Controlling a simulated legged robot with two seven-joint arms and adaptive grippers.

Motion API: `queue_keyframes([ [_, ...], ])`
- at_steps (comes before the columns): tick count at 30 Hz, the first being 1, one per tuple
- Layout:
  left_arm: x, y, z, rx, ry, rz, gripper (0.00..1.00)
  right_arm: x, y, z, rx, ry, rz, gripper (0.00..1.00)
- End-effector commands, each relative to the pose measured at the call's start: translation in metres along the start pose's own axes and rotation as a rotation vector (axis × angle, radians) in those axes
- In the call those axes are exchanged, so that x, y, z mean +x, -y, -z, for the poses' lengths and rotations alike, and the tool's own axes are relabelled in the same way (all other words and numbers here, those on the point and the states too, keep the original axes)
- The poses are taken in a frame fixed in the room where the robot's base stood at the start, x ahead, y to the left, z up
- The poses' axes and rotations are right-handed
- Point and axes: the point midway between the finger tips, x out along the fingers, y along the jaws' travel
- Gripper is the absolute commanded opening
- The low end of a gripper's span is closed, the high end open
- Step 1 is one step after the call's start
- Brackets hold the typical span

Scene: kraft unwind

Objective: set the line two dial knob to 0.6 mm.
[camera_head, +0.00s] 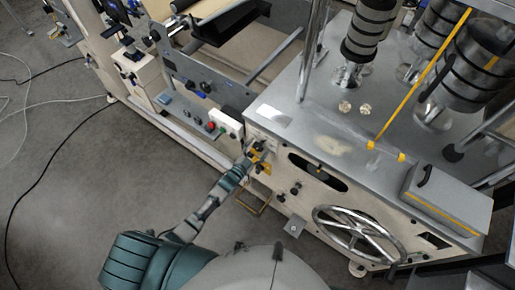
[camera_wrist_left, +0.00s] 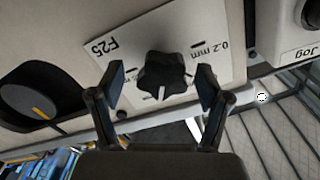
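The pointer aims toward the lower part of that picture. My left gripper (camera_wrist_left: 161,88) is open, with one finger on each side of the knob and a visible gap to both. In the head view my left gripper (camera_head: 254,160) is at the machine's front panel, and the knob is too small or hidden to make out there. My right gripper is not in view.
A large handwheel (camera_head: 357,234) is on the machine front to the right. A white control box (camera_head: 226,122) with buttons is to the left of my gripper. Cables lie on the floor.

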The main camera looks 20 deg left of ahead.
Motion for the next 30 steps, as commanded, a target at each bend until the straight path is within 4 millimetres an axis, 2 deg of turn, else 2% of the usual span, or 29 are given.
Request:
queue_keyframes([
  [5, -0.002, 0.001, 0.001, 0.0, -0.002, 0.001, 0.76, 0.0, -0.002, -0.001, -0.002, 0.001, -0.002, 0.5],
  [8, -0.013, 0.001, 0.0, 0.0, -0.001, 0.001, 0.76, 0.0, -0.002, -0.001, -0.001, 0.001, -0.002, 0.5],
  [18, -0.086, 0.0, -0.001, 0.0, 0.001, -0.001, 0.76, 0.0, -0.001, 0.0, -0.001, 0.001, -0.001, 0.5],
  [21, -0.103, 0.0, -0.001, -0.001, 0.001, -0.001, 0.76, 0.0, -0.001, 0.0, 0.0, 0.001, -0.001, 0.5],
  [25, -0.115, 0.0, -0.001, 0.0, 0.0, 0.0, 0.76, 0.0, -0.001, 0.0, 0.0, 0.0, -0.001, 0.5],
  [30, -0.12, 0.0, -0.001, 0.0, 0.0, 0.0, 0.76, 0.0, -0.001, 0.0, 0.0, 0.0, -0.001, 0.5],
])
